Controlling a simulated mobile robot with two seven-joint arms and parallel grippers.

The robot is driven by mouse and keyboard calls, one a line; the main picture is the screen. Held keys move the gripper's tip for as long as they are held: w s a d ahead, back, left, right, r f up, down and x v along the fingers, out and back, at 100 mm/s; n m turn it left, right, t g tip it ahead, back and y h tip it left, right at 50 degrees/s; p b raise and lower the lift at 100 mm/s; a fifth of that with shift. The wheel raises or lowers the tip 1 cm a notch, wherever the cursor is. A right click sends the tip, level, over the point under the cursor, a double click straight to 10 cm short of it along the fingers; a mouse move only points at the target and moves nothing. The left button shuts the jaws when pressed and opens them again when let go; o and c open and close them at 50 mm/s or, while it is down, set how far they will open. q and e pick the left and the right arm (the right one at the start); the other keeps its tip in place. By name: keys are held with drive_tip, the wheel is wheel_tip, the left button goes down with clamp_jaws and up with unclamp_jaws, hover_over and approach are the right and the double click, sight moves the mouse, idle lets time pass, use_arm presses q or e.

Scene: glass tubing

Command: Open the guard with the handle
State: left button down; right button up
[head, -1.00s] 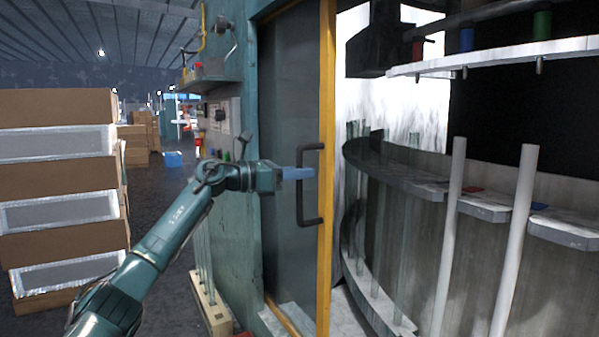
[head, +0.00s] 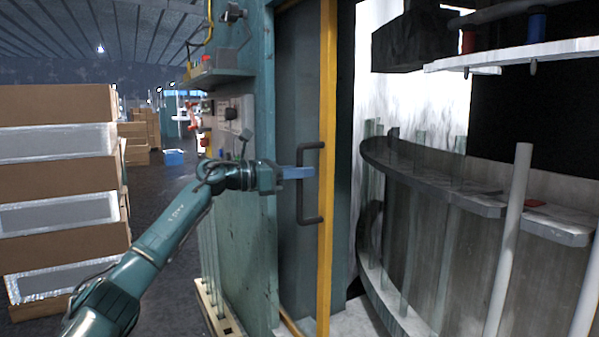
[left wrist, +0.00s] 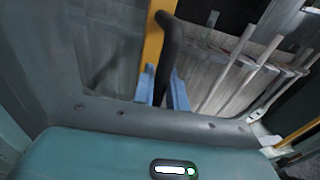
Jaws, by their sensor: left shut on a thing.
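The guard (head: 327,120) is a dark glass panel with a yellow edge frame, in the middle of the head view. Its black C-shaped handle (head: 311,220) is fixed upright beside the yellow frame. My left gripper (head: 311,172) has its blue fingers at the handle's upright bar and is shut on it. In the left wrist view the handle (left wrist: 168,45) runs down between the two blue fingers (left wrist: 162,92). The guard stands partly open, with the machine's inside showing to its right. My right gripper is not in view.
Inside the machine a curved grey drum (head: 430,175) carries upright glass tubes, with white rods (head: 511,230) in front. A teal cabinet wall (head: 250,240) stands left of the guard. Stacked cardboard boxes (head: 60,145) stand at the far left. A wooden rack (head: 222,318) sits at the cabinet's foot.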

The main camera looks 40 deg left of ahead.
use_arm(q)
drive_tip(key=shift+a, duration=0.1)
idle(0.3)
drive_tip(key=c, duration=1.5)
unclamp_jaws()
